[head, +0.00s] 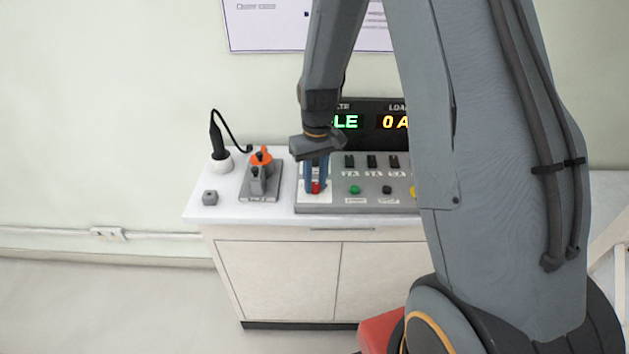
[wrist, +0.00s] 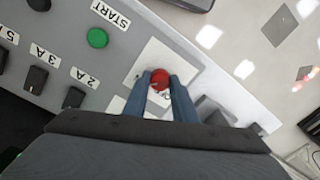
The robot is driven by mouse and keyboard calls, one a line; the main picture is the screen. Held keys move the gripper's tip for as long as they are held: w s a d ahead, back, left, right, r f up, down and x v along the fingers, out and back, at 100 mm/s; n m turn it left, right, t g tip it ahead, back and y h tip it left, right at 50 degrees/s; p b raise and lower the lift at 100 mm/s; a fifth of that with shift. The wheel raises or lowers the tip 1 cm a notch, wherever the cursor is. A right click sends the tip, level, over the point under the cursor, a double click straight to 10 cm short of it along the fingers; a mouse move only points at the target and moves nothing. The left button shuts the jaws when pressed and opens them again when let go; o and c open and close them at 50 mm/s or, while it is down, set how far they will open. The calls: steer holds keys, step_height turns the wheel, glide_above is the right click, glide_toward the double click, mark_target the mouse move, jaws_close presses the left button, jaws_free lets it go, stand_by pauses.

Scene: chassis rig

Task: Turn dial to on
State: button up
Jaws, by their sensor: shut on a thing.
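The red dial (wrist: 160,75) sits on a white plate (wrist: 150,62) on the grey control panel (wrist: 205,50). My gripper (wrist: 160,84) reaches down to it, with its blue fingers shut on its sides. In the head view the dial (head: 316,188) shows at the left end of the panel, between the fingertips of my gripper (head: 316,182). The marks on the plate are partly hidden by the fingers, so I cannot tell which position the dial points to.
A green button (head: 354,189), a black knob (head: 387,190) and several black switches (head: 372,161) are right of the dial. An orange-topped device (head: 261,160), a soldering-iron-like tool (head: 218,145) and a small grey block (head: 210,197) stand left. A lit display (head: 372,122) is behind the panel.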

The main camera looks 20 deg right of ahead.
mark_target(316, 184)
steer(key=o, duration=1)
steer(key=shift+o, duration=0.2)
steer(key=shift+r, duration=0.15)
steer(key=shift+w+d+r+b, duration=0.1)
steer(key=shift+r+b, duration=0.95)
steer(key=shift+r, duration=2.75)
steer(key=s+a+m+t+b, duration=0.1)
steer(key=s, duration=1.6)
steer(key=shift+s+f+m, duration=0.15)
steer(key=shift+s+m, duration=0.15)
steer(key=shift+m, duration=0.1)
